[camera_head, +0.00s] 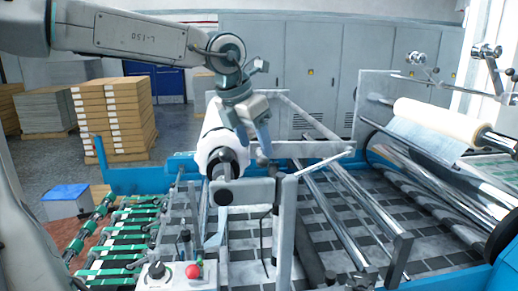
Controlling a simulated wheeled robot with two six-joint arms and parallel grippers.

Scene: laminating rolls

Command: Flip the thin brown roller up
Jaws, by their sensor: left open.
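My left gripper (253,142) hangs from my arm at the upper middle, fingers down and spread apart. It is above and beside the end of a white roll (220,142) on a dark shaft (224,168). Nothing shows between its fingers. No roller is plainly brown. Slim grey bars (335,213) slope across the middle of the machine, and a thin dark roller (308,235) lies low beside them. I cannot tell which of these is the thin brown roller. My right gripper is out of view.
A metal frame (285,225) stands close below the gripper. A cream film roll (437,121) and shiny rollers (440,180) are at the right. A control box with a red button (194,271) is at the front. Stacked boxes (115,112) stand at the back left.

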